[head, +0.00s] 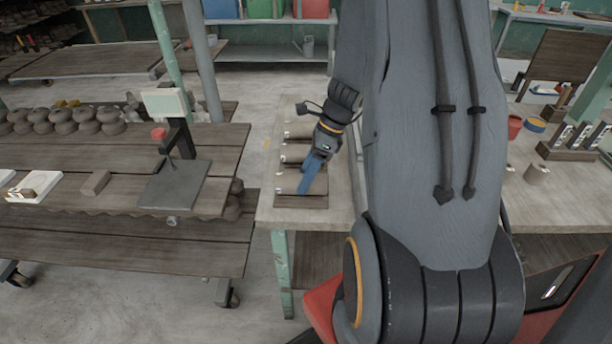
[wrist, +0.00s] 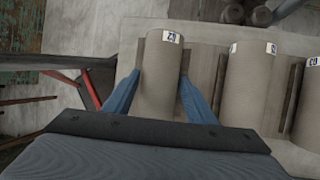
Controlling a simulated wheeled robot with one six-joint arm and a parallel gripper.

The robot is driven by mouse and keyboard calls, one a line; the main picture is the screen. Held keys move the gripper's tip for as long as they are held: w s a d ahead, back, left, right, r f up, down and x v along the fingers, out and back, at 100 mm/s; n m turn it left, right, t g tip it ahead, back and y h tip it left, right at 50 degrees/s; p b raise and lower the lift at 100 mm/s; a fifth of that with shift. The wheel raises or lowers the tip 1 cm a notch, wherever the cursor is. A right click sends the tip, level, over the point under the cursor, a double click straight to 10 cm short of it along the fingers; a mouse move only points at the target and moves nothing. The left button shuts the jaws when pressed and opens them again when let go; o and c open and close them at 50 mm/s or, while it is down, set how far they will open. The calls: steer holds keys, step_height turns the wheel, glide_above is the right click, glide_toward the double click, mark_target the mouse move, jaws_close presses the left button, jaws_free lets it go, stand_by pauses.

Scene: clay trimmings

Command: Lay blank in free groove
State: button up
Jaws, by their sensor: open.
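My gripper (head: 308,178) is down over the work table at the middle of the head view. In the wrist view its two blue fingers (wrist: 160,85) are open and stand on either side of a grey-brown clay blank (wrist: 160,65). This blank is a cylinder with a white tag at its far end. Two more tagged blanks lie to the right in the wrist view, a full one (wrist: 248,85) and one cut off by the edge (wrist: 308,110). Dark strips (wrist: 220,80) run between the blanks. I cannot tell whether the fingers touch the blank, and its underside is hidden.
The work table (head: 270,180) has bare top to the left of the blanks. A plank cart (head: 120,225) at left carries a dark plate stand (head: 175,188), a small block (head: 96,183) and rows of clay lumps (head: 60,118). My arm hides much of the right.

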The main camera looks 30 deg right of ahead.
steer(key=shift+d+r+p, duration=0.25)
steer(key=shift+d+p, duration=0.05)
steer(key=shift+p, duration=0.15)
steer(key=p+v, duration=0.5)
steer(key=v, duration=0.2)
steer(key=shift+a+r+p, duration=0.1)
steer(key=shift+r+p, duration=0.1)
steer(key=shift+p, duration=0.2)
steer(key=s+a+r+n+h+b, duration=0.1)
steer(key=s+a+n+h+b, duration=0.1)
steer(key=a+n, duration=0.6)
steer(key=s+a+r+n+h+b, duration=0.1)
steer(key=s+a+n+h+b, duration=0.2)
steer(key=n, duration=1.4)
steer(key=s+a+b, duration=0.2)
steer(key=a+b, duration=0.2)
steer(key=a, duration=0.1)
steer(key=shift+s+t, duration=0.2)
steer(key=shift+t, duration=0.2)
